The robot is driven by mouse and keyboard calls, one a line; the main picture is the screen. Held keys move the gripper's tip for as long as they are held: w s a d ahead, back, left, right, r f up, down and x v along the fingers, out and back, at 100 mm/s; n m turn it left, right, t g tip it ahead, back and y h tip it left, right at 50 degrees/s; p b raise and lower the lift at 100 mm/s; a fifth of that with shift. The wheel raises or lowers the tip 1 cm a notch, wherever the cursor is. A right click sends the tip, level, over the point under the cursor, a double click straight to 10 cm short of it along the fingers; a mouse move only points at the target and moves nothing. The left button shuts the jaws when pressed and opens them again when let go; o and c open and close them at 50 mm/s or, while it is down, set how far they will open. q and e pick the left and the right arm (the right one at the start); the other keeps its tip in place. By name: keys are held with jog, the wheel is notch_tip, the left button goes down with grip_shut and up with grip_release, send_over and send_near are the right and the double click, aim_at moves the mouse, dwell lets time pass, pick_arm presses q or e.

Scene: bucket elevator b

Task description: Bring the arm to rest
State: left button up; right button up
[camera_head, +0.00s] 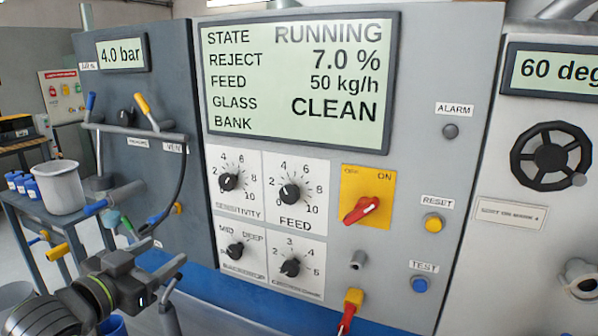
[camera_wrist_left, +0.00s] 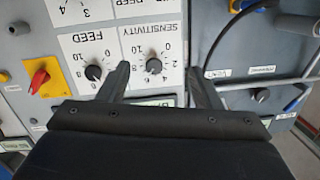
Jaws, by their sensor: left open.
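My left gripper (camera_head: 178,270) is in the lower left of the head view, in front of the grey control panel (camera_head: 420,160) and below its dials. In the left wrist view the two dark fingers of my left gripper (camera_wrist_left: 158,74) stand apart with nothing held between them. The SENSITIVITY dial (camera_wrist_left: 153,66) shows between the fingers there, beyond them, and the FEED dial (camera_wrist_left: 93,72) is to their left. My right gripper is in neither view.
The panel's screen (camera_head: 300,80) reads RUNNING and CLEAN. A red-handled switch (camera_head: 362,209) on a yellow plate and a red-and-yellow lever (camera_head: 349,310) stick out from the panel. A white bucket (camera_head: 58,188) stands on a table at left, near pipes and valve handles.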

pick_arm(q)
jog(key=s+a+f+n+g+y, duration=0.1)
jog(key=s+f+n+g+y, duration=0.15)
jog(key=s+f, duration=0.5)
jog(key=s+a+f+n+g+y, duration=0.1)
jog(key=s+f+g, duration=0.25)
jog(key=f, duration=0.75)
jog(key=s+a+f+n+g+y, duration=0.1)
jog(key=s+f+g+y, duration=0.1)
jog(key=s+f, duration=0.6)
jog(key=s+f+n+g, duration=0.1)
jog(key=s+f+g, duration=0.4)
jog(key=s+f, duration=0.45)
notch_tip(320, 180, down, 22)
jog(key=a+f, duration=0.1)
jog(key=a, duration=0.1)
jog(key=s+d+f+g, duration=0.1)
jog(key=s+f+g, duration=0.1)
jog(key=s+f, duration=1.3)
jog(key=shift+s+d, duration=0.35)
jog(key=shift+d, duration=0.05)
dwell(1.4)
